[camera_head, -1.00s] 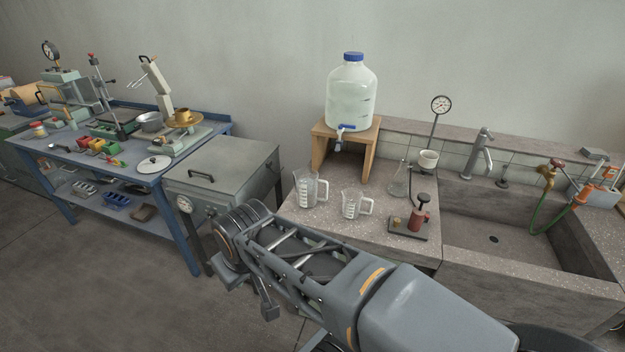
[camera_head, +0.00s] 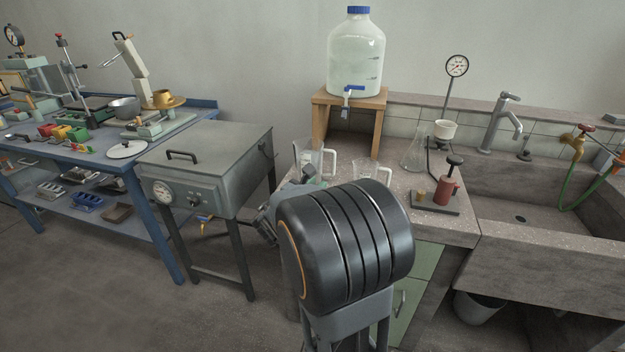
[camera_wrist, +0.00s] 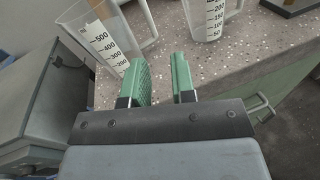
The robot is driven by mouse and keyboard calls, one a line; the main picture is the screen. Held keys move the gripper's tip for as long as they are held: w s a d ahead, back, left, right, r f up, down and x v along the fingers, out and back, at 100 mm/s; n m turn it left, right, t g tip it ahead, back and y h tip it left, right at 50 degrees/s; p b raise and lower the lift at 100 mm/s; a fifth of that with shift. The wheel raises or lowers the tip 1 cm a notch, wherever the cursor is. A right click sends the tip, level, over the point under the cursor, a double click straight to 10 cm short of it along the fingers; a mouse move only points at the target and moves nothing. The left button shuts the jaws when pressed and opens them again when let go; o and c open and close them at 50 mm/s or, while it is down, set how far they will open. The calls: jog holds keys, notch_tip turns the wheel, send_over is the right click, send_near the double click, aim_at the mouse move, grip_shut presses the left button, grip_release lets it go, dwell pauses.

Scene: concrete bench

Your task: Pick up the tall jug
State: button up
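The tall jug (camera_head: 328,158) is a clear measuring jug with a handle on its right, on the speckled bench, partly hidden behind my arm in the head view. In the wrist view the tall jug (camera_wrist: 98,42) stands at upper left, with marks up to 500 and its handle to the right. My gripper (camera_wrist: 161,78) is open and empty, with two green-padded fingers apart. The left finger overlaps the jug's lower right side in the picture; I cannot tell if they touch. The gripper is mostly hidden by my arm in the head view.
A shorter jug (camera_head: 371,170) stands to the right, also in the wrist view (camera_wrist: 208,18). A wooden stand (camera_head: 318,122) with a large water bottle (camera_head: 355,60) is behind. A flask (camera_head: 414,152) and a red pump (camera_head: 446,190) stand further right. A grey oven (camera_head: 215,170) is left.

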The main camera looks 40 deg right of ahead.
jog(key=f+n, duration=0.1)
jog(key=n+t+b, duration=0.1)
send_near(333, 163)
jog(key=x, duration=0.3)
jog(key=shift+d, duration=0.2)
jog(key=shift+x, duration=3.15)
jog(key=shift+r, duration=0.1)
jog(key=shift+c, duration=0.3)
grip_shut()
jog(key=shift+r, duration=0.1)
